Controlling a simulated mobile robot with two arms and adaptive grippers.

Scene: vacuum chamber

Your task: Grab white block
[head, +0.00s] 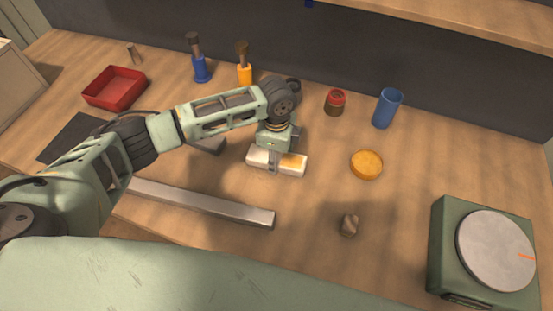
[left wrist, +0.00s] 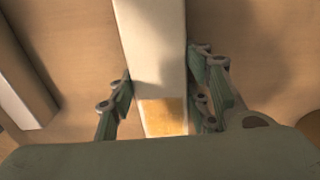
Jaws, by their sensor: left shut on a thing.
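The white block (head: 292,165) lies on the wooden table near the middle of the head view, under my left gripper (head: 274,163). It is a long bar with an orange-yellow patch toward its right end. In the left wrist view the white block (left wrist: 152,45) runs up the picture between the two fingers of my left gripper (left wrist: 160,105). The fingers are shut on its sides, near the patch. Whether the block is clear of the table cannot be told. My right gripper is not in view.
A long grey bar (head: 205,203) lies in front of the block. A yellow dish (head: 367,164), a brown lump (head: 349,224), a blue cup (head: 387,108) and a red-topped jar (head: 335,103) stand to the right. A green scale (head: 450,250) is at far right, a red tray (head: 115,89) at back left.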

